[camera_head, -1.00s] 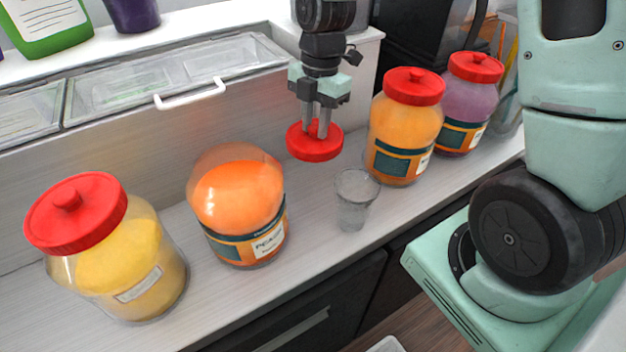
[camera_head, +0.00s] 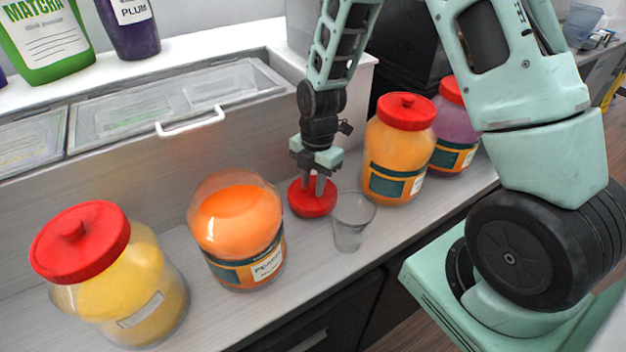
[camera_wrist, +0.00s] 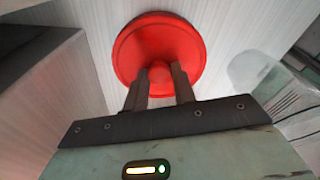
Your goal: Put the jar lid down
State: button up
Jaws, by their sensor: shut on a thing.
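The red jar lid (camera_head: 311,204) is level, at or just above the counter, behind and left of the clear cup. My gripper (camera_head: 313,185) points down and is shut on the lid's knob. In the wrist view the round lid (camera_wrist: 158,42) sits between my gripper's fingertips (camera_wrist: 159,72). Whether the lid touches the counter is hard to tell. The open peach jar (camera_head: 238,228), with orange contents and no lid, stands to the left of the lid.
A clear cup (camera_head: 351,220) stands close right of the lid. Lidded jars stand at right, orange (camera_head: 398,150) and purple (camera_head: 455,135), and a yellow one (camera_head: 115,280) at far left. Bare counter (camera_head: 180,215) shows between jars. A raised bin cabinet (camera_head: 250,125) runs behind.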

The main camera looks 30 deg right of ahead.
jog(key=shift+f, duration=0.15)
jog(key=o, duration=1)
jog(key=r+b, duration=0.1)
jog(key=r, duration=0.3)
jog(key=d+r+b, duration=0.1)
jog(key=r, duration=0.3)
jog(key=r+b, duration=0.1)
jog(key=r, duration=0.3)
jog(key=shift+w+d+r, duration=0.15)
jog(key=shift+w, duration=0.1)
